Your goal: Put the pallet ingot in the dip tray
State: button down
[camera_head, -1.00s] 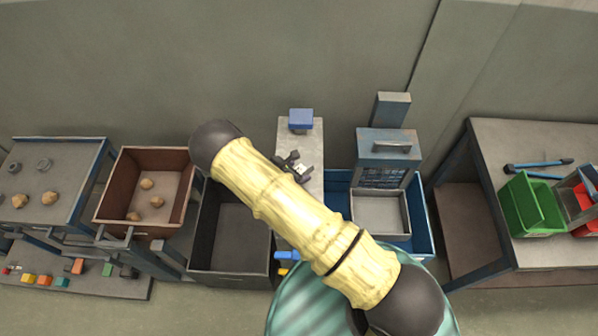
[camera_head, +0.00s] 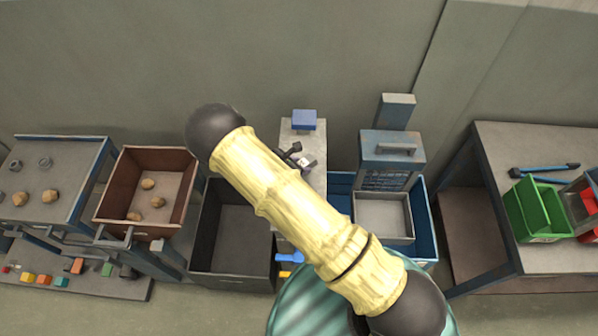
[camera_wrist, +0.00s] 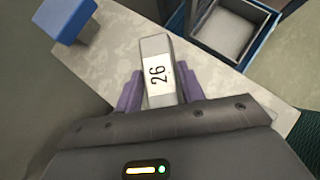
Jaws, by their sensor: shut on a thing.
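The pallet ingot (camera_wrist: 155,48) is a grey bar with a white label reading 26. It stands between the purple fingers of my gripper (camera_wrist: 160,88), which is shut on it. In the head view my gripper (camera_head: 297,156) and the ingot's pale label (camera_head: 306,162) show over the narrow grey bench. I cannot tell whether the ingot touches the bench top. A light grey open tray (camera_head: 383,238), seemingly the dip tray, sits inside a blue tub to the right. It looks empty, and part of it shows in the wrist view (camera_wrist: 222,50).
A blue block (camera_head: 304,121) stands at the bench's back end. A dark bin (camera_head: 232,275) is left of the bench. A blue-grey box with a handle (camera_head: 391,150) stands behind the tray. Farther right is a table (camera_head: 500,160) with green and red bins.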

jog(key=shift+r+b, duration=0.75)
jog(key=shift+r, duration=2.2)
